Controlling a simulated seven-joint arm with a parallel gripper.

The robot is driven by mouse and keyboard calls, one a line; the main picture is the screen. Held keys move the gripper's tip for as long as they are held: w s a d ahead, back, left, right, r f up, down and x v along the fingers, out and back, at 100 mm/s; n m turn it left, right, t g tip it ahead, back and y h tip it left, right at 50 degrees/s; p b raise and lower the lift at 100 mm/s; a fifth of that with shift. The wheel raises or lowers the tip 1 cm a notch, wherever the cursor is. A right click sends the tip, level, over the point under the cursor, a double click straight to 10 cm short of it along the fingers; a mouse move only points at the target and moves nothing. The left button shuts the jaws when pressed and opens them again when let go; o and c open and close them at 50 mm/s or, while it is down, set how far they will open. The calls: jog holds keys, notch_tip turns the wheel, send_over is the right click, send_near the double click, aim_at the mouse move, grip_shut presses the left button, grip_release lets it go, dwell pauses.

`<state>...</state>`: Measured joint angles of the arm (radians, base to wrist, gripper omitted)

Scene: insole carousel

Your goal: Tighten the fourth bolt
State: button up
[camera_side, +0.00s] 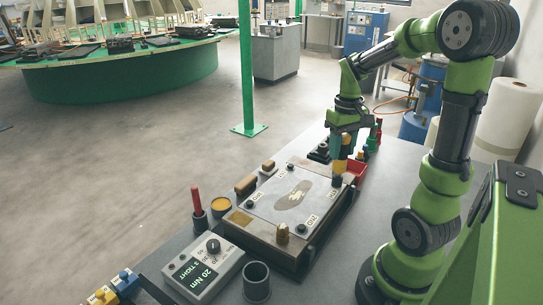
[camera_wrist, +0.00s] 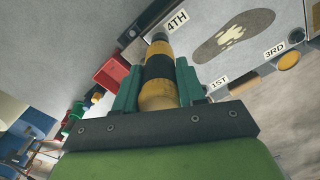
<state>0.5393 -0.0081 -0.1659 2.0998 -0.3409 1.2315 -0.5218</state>
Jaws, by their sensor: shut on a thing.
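My gripper (camera_side: 342,152), also in the wrist view (camera_wrist: 157,82), is shut on a yellow-and-black driver (camera_wrist: 158,68). In the side view the driver (camera_side: 340,167) points down over the plate's far right corner. In the wrist view its tip meets or hovers just above the bolt spot beside the 4TH label (camera_wrist: 177,20); the bolt is hidden under it. The pale plate (camera_side: 270,203) has a foot-shaped insole mark (camera_side: 294,195) in the middle and several labelled dark bolts near its corners. A torque box (camera_side: 203,268) displays 20 Nm and 3 TIGHT.
A red bin (camera_side: 356,171) stands close behind the driver. An empty dark cup (camera_side: 256,281) is in front.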

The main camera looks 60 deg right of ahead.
aim_at(344, 135)
jog(key=shift+r, duration=2.8)
